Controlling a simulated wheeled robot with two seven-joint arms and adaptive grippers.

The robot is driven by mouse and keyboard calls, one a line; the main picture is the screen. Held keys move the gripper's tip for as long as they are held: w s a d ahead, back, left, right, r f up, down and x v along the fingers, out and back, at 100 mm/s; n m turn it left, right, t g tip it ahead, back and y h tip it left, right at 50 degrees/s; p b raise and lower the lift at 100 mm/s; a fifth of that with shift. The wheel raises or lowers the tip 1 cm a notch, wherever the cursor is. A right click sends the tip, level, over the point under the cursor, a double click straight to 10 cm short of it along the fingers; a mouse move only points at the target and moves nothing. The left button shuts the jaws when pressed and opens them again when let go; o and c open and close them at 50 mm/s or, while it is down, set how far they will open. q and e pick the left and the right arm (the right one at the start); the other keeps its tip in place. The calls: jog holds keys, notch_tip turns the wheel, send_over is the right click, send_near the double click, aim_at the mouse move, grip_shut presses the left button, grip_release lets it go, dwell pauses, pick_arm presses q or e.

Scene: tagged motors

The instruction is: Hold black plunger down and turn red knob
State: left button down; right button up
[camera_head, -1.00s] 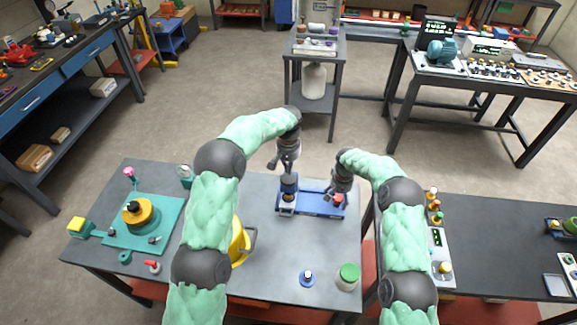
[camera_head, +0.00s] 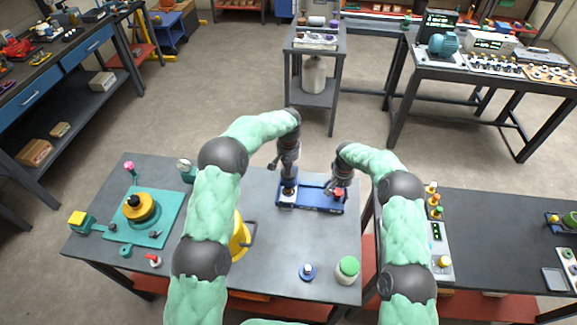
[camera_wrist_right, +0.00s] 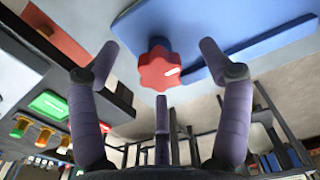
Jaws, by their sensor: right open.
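The blue base (camera_head: 318,207) lies on the grey table. The black plunger (camera_head: 289,187) stands at its left end, with its top partly hidden by my left gripper (camera_head: 289,177). My left gripper points down, directly over the plunger and at or very near its top; contact and finger spread are unclear. The red knob (camera_head: 338,192) is at the base's right end. In the right wrist view the red knob (camera_wrist_right: 160,70) has a lobed rim and a white mark. My right gripper (camera_wrist_right: 160,47) is open around it, one finger on each side, with gaps visible.
A yellow part (camera_head: 238,240) sits partly behind my left arm. A green-lidded jar (camera_head: 347,270) and a small blue-based part (camera_head: 307,271) stand at the front. A teal plate (camera_head: 165,225) with a yellow and black part lies at left. The table's middle is clear.

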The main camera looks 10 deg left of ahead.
pick_arm(q)
jog(key=shift+s+f, duration=0.1)
jog(key=shift+f, duration=1.25)
pick_arm(e)
jog(key=c, duration=1.2)
jog(key=m, duration=0.4)
jog(key=shift+s, duration=0.1)
pick_arm(q)
jog(key=shift+f, duration=0.1)
pick_arm(e)
jog(key=m, duration=0.6)
jog(key=shift+f+m, duration=0.1)
jog(key=shift+m, duration=0.2)
pick_arm(q)
jog(key=shift+s, duration=0.1)
pick_arm(e)
jog(key=m, duration=0.4)
jog(key=o, duration=1)
jog(key=shift+o, duration=1)
